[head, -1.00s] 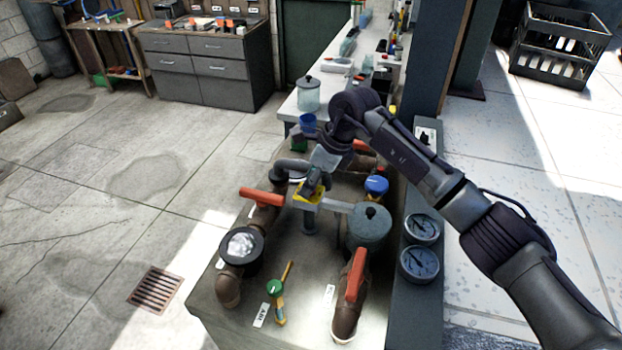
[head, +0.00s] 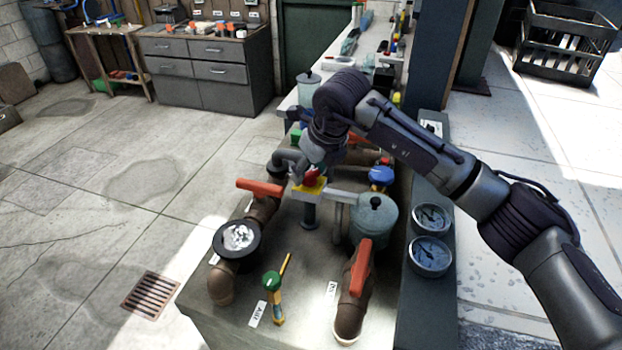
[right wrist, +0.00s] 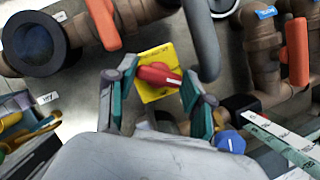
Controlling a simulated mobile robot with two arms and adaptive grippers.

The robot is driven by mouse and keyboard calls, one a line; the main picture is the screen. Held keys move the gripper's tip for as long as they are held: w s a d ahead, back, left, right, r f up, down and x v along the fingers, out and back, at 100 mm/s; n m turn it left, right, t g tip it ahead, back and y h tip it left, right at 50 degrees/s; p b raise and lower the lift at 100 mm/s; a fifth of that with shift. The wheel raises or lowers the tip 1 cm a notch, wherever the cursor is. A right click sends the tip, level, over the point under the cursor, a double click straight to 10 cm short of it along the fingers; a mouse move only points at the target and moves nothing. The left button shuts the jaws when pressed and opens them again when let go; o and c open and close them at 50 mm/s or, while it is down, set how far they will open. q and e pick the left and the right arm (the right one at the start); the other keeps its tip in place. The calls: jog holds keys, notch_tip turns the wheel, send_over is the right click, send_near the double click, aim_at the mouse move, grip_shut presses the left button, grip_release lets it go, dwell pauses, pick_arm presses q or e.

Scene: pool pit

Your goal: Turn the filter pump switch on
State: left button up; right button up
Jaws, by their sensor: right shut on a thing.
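The filter pump switch is a red rotary knob (right wrist: 160,75) on a yellow plate (right wrist: 150,90). In the head view the yellow plate (head: 308,191) sits on a grey post among the pipes, with the red knob (head: 311,174) just above it. My right gripper (right wrist: 158,82) has its teal-padded fingers on either side of the knob and is shut on it. In the head view the right gripper (head: 313,170) comes down from above, and my wrist hides much of it. My left gripper is in neither view.
Brown pipes with orange valve handles (head: 260,187) (head: 361,268) stand close around the switch. A grey lidded pot (head: 373,222) and a blue knob (head: 381,175) are to its right. Two gauges (head: 430,236) sit on the right ledge. The floor at left is open.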

jog(key=m+h+b, duration=0.1)
jog(key=m+b, duration=0.2)
jog(key=m+t+h+b, duration=0.1)
jog(key=m+b, duration=0.2)
jog(key=shift+a+f, duration=0.15)
jog(key=m+h+b, duration=0.2)
jog(key=m+b, duration=0.1)
jog(key=m, duration=0.1)
jog(key=shift+m, duration=0.3)
jog(key=shift+r, duration=0.2)
jog(key=o, duration=1.2)
jog(key=shift+c, duration=0.2)
jog(key=v, duration=1.2)
jog(key=shift+w+a, duration=0.15)
